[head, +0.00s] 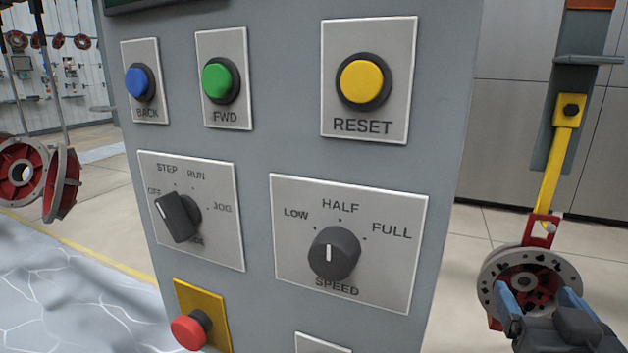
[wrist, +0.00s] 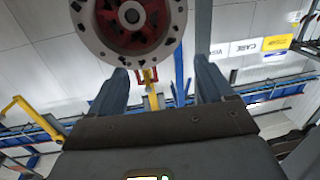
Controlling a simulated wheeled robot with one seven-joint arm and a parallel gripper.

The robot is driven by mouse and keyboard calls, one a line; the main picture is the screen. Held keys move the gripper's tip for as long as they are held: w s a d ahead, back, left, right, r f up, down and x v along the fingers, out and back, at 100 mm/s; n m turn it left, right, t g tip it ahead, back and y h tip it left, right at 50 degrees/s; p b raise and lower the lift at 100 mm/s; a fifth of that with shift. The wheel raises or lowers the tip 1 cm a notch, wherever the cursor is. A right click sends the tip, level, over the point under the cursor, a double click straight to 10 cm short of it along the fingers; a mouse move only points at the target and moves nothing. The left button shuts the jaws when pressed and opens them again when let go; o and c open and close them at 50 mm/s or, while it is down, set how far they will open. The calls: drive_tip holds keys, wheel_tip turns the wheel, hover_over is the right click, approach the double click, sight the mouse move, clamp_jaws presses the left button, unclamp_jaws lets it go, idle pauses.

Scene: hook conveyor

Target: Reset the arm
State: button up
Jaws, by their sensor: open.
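My gripper (head: 532,305) is at the lower right of the head view, with its two blue-grey fingers spread apart. In the wrist view the open fingers (wrist: 168,85) point up the picture. A red and grey round flanged part (head: 487,283) hangs just beyond the fingers from a red hook piece (head: 541,229) on a yellow arm (head: 550,180). The part also shows at the top of the wrist view (wrist: 88,30). The fingers overlap the part's lower edge in the head view; I cannot tell whether they touch it.
A grey control panel (head: 265,150) fills the middle, with a yellow RESET button (head: 362,82), blue BACK (head: 137,83) and green FWD (head: 216,80) buttons, mode (head: 177,217) and speed (head: 334,254) knobs, and a red button (head: 188,332). More red parts (head: 62,184) hang at left.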

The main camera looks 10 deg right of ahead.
drive_tip(key=s+a+f+n+y, duration=0.45)
drive_tip(key=s+a+f, duration=0.6)
drive_tip(key=s, duration=0.35)
drive_tip(key=s+a+y, duration=0.1)
drive_tip(key=s+a, duration=0.1)
drive_tip(key=s, duration=0.6)
drive_tip(key=s+a+y, duration=0.2)
drive_tip(key=s, duration=0.5)
drive_tip(key=shift+s+a+g, duration=0.3)
drive_tip(key=shift+s+g, duration=0.1)
drive_tip(key=shift+w+n+y, duration=0.1)
drive_tip(key=shift+n+y, duration=0.15)
idle(2.4)
